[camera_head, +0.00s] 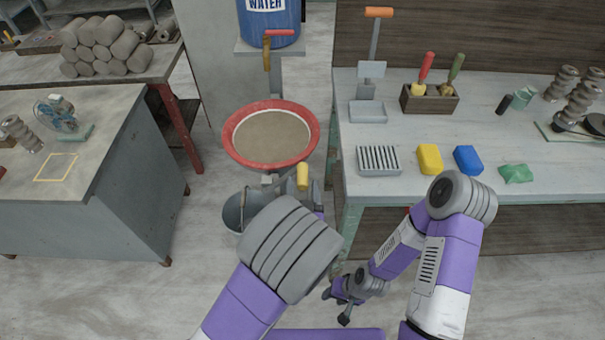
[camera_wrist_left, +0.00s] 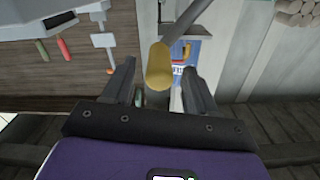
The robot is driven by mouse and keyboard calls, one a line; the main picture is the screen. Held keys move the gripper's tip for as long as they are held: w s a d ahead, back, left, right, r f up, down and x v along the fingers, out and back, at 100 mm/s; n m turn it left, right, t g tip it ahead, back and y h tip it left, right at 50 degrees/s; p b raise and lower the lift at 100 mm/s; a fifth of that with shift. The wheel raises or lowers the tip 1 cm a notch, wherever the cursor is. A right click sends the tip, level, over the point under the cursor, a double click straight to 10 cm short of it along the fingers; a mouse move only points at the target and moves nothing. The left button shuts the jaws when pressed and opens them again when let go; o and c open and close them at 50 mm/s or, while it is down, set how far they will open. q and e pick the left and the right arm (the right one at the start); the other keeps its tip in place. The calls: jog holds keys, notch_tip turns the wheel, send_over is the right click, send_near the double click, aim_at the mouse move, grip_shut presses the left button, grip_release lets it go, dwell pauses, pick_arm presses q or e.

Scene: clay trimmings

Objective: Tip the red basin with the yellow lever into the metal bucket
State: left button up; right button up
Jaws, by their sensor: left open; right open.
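The red basin (camera_head: 232,153) stands level below the water tank, filled with flat greyish-brown matter. Its yellow lever (camera_head: 303,176) sticks up at the basin's front right. The metal bucket (camera_head: 233,217) stands below the basin, partly hidden by my left arm. My left gripper (camera_head: 308,193) is open at the lever, mostly hidden behind my forearm in the head view. In the left wrist view the yellow lever (camera_wrist_left: 158,66) shows between the spread fingers; I cannot tell whether they touch it. My right gripper (camera_head: 338,303) is open and empty, low over the floor.
A blue water tank (camera_head: 268,24) with a red-handled tap (camera_head: 278,33) stands behind the basin. The right workbench (camera_head: 385,145) holds a grey ribbed dish (camera_head: 379,160), yellow block (camera_head: 429,158) and blue block (camera_head: 467,159). A left bench (camera_head: 105,125) stands beside the bucket. Floor in front is clear.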

aim_at(303, 175)
pick_arm(q)
jog(key=shift+w+f, duration=0.1)
jog(key=shift+w, duration=2.3)
jog(key=shift+c, duration=0.2)
grip_shut()
jog(key=shift+d, duration=0.1)
